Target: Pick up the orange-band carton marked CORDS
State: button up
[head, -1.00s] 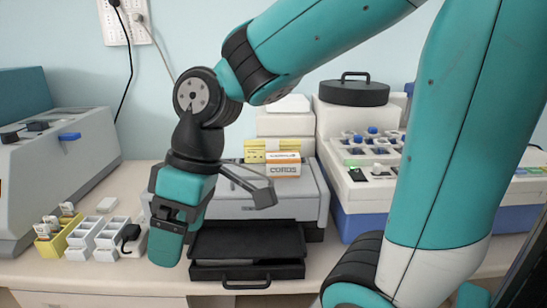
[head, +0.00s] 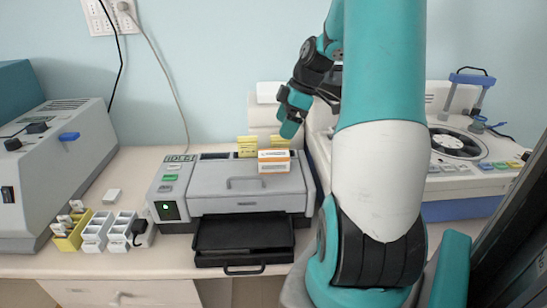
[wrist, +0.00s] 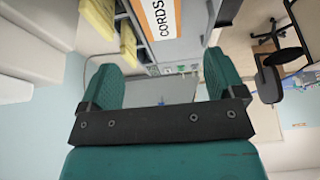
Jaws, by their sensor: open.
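The orange-band carton (head: 274,161) is a small white box on top of the grey slide-label printer (head: 245,195), near its back right. In the wrist view the carton (wrist: 160,18), with its orange edge and the letters CORDS, shows at the top edge, partly cut off. My gripper (head: 290,118) is above and slightly right of the carton in the head view, apart from it. In the wrist view my gripper (wrist: 158,80) has its two teal fingers wide apart with nothing between them.
Yellow cartons (head: 247,146) stand just behind the carton, with a stack of white boxes (head: 268,92) behind. An open black tray (head: 243,240) juts from the printer's front. Slide racks (head: 95,230) and a grey machine (head: 60,160) are left. A white-and-blue machine (head: 490,160) is right.

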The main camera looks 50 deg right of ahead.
aim_at(273, 153)
jog(key=p+x, duration=0.1)
jog(key=x, duration=0.5)
jog(key=shift+s+p+x, duration=0.15)
jog(key=shift+p+x, duration=0.65)
jog(key=shift+x, duration=0.65)
jog(key=shift+s+p+x, duration=0.15)
jog(key=shift+p+x, duration=0.65)
jog(key=shift+x, duration=0.65)
jog(key=shift+d+f, duration=0.1)
jog(key=shift+d, duration=0.05)
jog(key=c, duration=1)
